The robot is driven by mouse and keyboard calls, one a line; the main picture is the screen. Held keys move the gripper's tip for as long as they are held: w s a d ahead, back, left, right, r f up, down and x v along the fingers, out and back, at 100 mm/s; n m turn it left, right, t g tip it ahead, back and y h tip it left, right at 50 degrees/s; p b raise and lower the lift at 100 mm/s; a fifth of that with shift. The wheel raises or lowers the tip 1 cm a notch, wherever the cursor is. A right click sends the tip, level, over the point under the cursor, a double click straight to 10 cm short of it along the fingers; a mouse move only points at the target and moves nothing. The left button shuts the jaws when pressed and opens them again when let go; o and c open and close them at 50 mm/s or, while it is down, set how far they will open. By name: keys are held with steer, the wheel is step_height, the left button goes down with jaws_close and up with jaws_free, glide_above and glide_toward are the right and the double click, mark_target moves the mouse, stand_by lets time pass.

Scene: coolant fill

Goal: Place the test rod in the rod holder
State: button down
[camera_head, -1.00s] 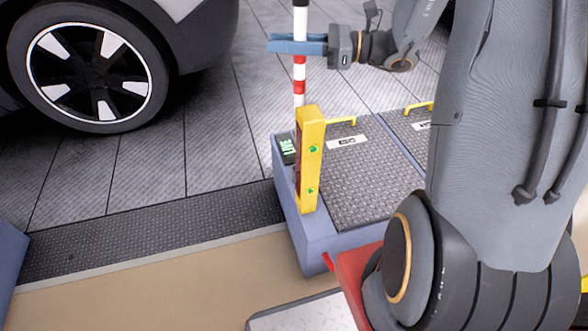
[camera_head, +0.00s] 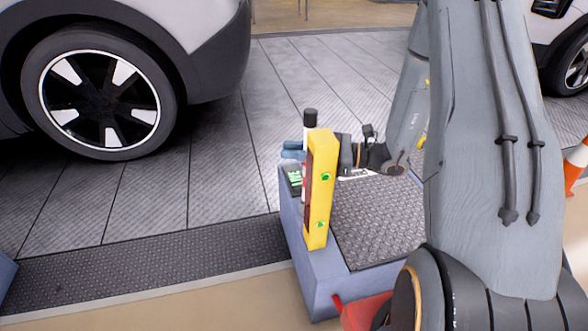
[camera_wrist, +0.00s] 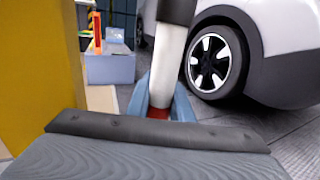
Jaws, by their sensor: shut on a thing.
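The test rod (camera_head: 309,120) is upright, white with red bands and a black top. In the wrist view the rod (camera_wrist: 172,58) rises between the blue fingers of my gripper (camera_wrist: 160,108), which is shut on it. The rod holder is a yellow upright bracket (camera_head: 322,190) with green marks, on a blue-grey cabinet. In the head view the rod's lower part shows at the holder's left side, and its bottom end is hidden. My gripper (camera_head: 293,150) is behind the holder's top, partly covered by it. I cannot tell whether the rod is seated.
The blue-grey cabinet (camera_head: 312,278) has a dark textured top and a small green display (camera_head: 295,178). A car wheel (camera_head: 100,92) stands at the left. An orange cone (camera_head: 577,160) is at the right edge. The wrist view shows a yellow surface (camera_wrist: 35,70) close on the left.

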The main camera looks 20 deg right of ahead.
steer(key=shift+f+b, duration=0.75)
steer(key=shift+f, duration=1.85)
steer(key=c, duration=1.6)
jaws_free()
steer(key=shift+f, duration=0.1)
steer(key=p+v, duration=0.2)
steer(key=v, duration=1)
steer(key=shift+s+p, duration=0.1)
steer(key=shift+p, duration=0.3)
